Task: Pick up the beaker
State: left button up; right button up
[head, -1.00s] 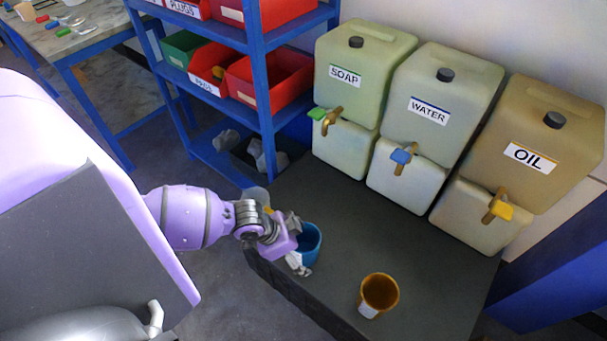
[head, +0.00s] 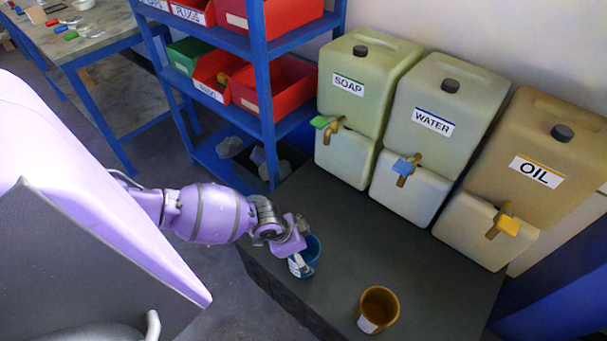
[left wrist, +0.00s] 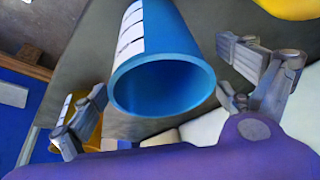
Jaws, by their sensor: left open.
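A blue beaker (head: 313,251) with a white label stands on the dark bench top (head: 345,215), near its left edge. My left gripper (head: 298,248) is at the beaker and partly covers it in the head view. In the left wrist view the blue beaker (left wrist: 165,75) shows its open mouth, and the left gripper (left wrist: 163,98) is open with one finger on each side of it. Gaps show between the fingers and the beaker's wall. An orange-brown beaker (head: 379,307) with a white label stands apart at the bench's front. My right gripper is not in view.
Soap (head: 365,85), water (head: 440,105) and oil (head: 535,165) containers with taps stand along the back of the bench. A blue shelf (head: 262,100) with red bins is behind my left arm. The bench between the beakers and the taps is clear.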

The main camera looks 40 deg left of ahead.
pick_arm(q)
jog(key=c, duration=1.9)
jog(key=shift+r, duration=0.1)
